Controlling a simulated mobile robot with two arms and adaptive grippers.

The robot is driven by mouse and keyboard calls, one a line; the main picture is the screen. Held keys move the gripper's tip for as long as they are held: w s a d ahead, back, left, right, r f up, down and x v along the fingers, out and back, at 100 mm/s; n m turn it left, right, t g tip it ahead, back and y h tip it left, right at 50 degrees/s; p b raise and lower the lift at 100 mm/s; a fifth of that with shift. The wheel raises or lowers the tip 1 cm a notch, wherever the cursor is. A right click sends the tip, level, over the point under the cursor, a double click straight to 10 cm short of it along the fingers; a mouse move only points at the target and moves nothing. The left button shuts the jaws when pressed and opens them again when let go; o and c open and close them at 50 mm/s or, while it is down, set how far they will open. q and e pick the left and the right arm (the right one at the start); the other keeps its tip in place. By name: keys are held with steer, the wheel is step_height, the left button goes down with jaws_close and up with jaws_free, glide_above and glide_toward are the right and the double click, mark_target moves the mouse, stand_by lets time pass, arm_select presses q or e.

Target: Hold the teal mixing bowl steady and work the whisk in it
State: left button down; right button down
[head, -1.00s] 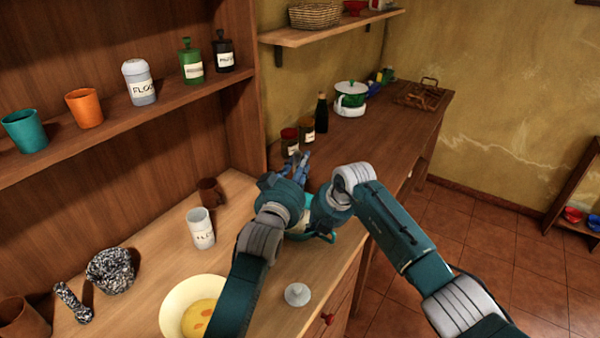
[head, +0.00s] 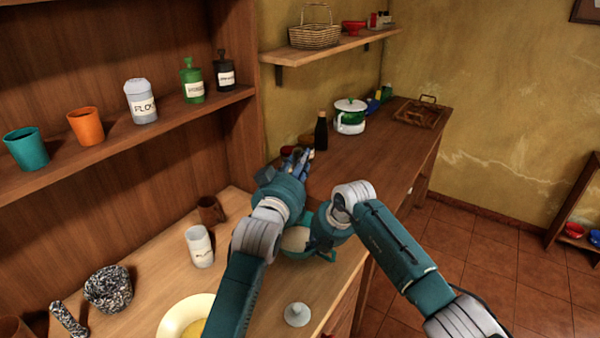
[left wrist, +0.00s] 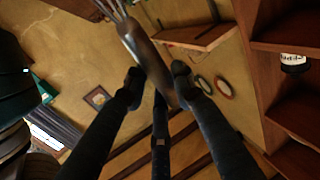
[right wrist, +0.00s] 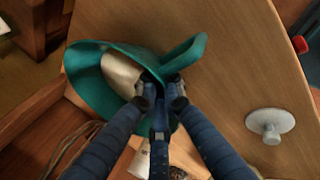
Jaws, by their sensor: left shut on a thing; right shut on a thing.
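The teal mixing bowl (head: 297,240) stands on the near wooden counter in the head view, partly hidden by my arms. My right gripper (right wrist: 162,93) is shut on the bowl's edge. My left gripper (head: 297,158) is higher and beyond the bowl in the head view. In the left wrist view the left gripper (left wrist: 158,76) is shut on the brown handle of the whisk (left wrist: 148,50), whose wires run out of the top. No whisk shows inside the bowl.
A white stopper-shaped object (right wrist: 270,125) stands beside the bowl. A cream bowl with yellow contents (head: 175,318), a white labelled cup (head: 199,246) and a brown mug (head: 210,210) are to the left. A dark bottle (head: 321,132) and jars stand behind my left gripper.

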steer(key=c, duration=1.8)
jaws_free()
steer(key=v, duration=1.2)
steer(key=shift+d, duration=0.1)
